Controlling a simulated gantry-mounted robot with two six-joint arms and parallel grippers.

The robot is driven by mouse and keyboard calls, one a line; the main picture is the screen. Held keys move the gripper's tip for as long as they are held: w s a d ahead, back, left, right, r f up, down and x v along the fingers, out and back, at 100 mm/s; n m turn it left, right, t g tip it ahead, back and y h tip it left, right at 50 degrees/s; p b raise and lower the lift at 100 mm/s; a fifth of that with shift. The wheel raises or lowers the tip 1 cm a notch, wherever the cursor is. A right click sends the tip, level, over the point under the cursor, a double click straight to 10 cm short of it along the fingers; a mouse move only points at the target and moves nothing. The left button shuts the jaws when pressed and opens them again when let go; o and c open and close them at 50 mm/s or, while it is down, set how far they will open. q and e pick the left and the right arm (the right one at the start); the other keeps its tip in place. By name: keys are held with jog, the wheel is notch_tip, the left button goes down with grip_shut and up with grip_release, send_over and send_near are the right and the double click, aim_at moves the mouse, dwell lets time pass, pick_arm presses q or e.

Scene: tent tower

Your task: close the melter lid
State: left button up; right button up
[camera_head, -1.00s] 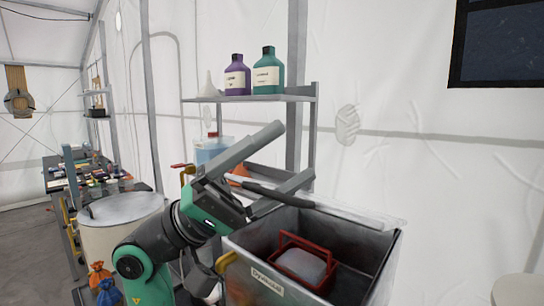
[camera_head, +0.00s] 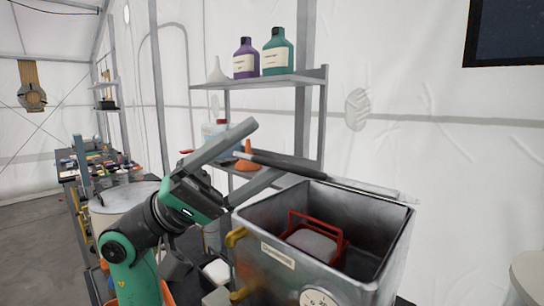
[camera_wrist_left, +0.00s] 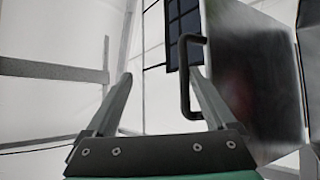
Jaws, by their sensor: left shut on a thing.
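The melter (camera_head: 275,268) is an open-topped grey metal box with a label and a dial on its front. A red-framed carrier (camera_head: 340,243) with a pale block sits inside it. The melter lid (camera_head: 365,187) stands raised at the back rim, seen nearly edge-on. In the left wrist view the lid (camera_wrist_left: 258,75) is a metal panel with a dark bar handle (camera_wrist_left: 184,75). My right gripper is out of view.
A shelf (camera_head: 270,80) behind holds a purple bottle (camera_head: 246,60), a green bottle (camera_head: 278,54) and a white funnel (camera_head: 217,70). An orange cone (camera_head: 245,160) stands lower. A pale drum (camera_head: 112,205) is left of my arm. A cluttered table (camera_head: 100,172) is farther left.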

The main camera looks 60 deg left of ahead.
pick_arm(q)
jog(key=shift+b+v, duration=0.45)
jog(key=shift+v, duration=0.35)
jog(key=shift+c, duration=1.1)
jog(key=shift+s+a+f+b, duration=0.35)
jog(key=shift+s+a+b, duration=0.15)
jog(key=shift+s+a, duration=0.15)
jog(key=shift+c, duration=0.4)
jog(key=s+a+f+b, duration=0.2)
jog(key=a+f+b, duration=0.1)
jog(key=shift+f, duration=0.1)
